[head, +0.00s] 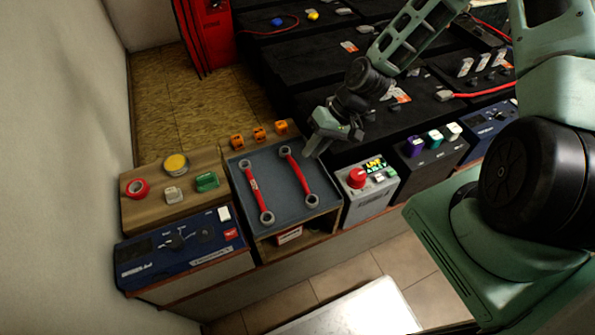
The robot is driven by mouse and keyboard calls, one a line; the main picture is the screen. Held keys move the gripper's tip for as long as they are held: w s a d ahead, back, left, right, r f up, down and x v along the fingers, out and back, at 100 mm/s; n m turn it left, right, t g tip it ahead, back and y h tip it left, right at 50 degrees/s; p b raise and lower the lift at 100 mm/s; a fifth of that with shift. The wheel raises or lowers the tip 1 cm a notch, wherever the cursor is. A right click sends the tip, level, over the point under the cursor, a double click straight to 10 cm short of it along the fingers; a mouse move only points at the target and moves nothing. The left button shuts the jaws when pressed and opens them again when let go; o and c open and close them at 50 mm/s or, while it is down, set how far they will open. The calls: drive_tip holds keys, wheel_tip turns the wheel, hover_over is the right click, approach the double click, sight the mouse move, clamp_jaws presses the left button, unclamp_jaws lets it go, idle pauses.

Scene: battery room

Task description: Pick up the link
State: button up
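Two red links with grey ring ends lie apart in a grey tray (272,186): the left link (256,190) and the right link (298,172). Both lie lengthwise, running away from me. My gripper (312,146) is above and beside the tray's far right corner, near the right link's far end. It does not appear to hold a link. Its fingers are small and seen from behind, so I cannot tell whether they are open or shut.
Orange clips (259,134) stand behind the tray. A grey box with a red knob (357,177) stands to its right. Black batteries (330,98) lie behind.

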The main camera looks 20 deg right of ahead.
sight(297, 173)
drive_tip(key=shift+p+x, duration=0.5)
drive_tip(key=shift+x, duration=3)
clamp_jaws()
